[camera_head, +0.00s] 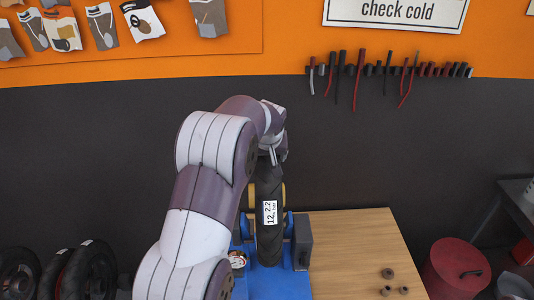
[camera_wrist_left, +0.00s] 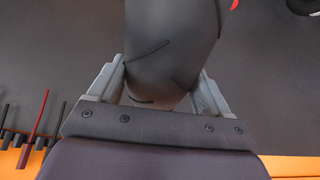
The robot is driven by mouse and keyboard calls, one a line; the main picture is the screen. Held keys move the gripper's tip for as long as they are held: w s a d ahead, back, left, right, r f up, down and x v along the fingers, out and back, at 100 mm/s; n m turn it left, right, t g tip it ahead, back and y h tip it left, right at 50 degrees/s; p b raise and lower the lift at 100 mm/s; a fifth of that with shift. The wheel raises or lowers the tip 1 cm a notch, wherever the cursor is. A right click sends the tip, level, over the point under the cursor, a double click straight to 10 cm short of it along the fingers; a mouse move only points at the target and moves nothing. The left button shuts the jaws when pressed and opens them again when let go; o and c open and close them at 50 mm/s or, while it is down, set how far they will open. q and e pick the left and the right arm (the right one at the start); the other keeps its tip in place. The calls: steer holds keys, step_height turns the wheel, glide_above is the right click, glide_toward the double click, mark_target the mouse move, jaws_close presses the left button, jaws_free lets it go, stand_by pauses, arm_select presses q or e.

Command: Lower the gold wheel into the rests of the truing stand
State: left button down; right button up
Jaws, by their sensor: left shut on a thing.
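The gold wheel (camera_head: 269,240) stands upright, edge-on to me, with a black tyre, a white label and bits of gold rim at its sides. My left gripper (camera_head: 272,158) is shut on the top of its tyre. In the left wrist view the tyre (camera_wrist_left: 172,50) fills the space between the two grey fingers of my gripper (camera_wrist_left: 158,85). The blue truing stand (camera_head: 290,283) is below and around the wheel's lower part, with blue uprights on both sides. I cannot tell whether the wheel touches the rests. My right gripper is out of view.
The stand is on a wooden bench (camera_head: 350,250) with small round parts (camera_head: 387,273) at right. A dark block (camera_head: 302,242) and a dial (camera_head: 237,260) are beside the wheel. A red drum (camera_head: 455,270) is at right, spare tyres (camera_head: 90,270) at lower left.

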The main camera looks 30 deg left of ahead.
arm_select(q)
steer(key=shift+w+f+b, duration=0.15)
steer(key=shift+f+b, duration=1.2)
steer(key=shift+f, duration=0.3)
steer(key=shift+f+b, duration=4.8)
steer(key=shift+f, duration=0.75)
steer(key=shift+f+b, duration=0.35)
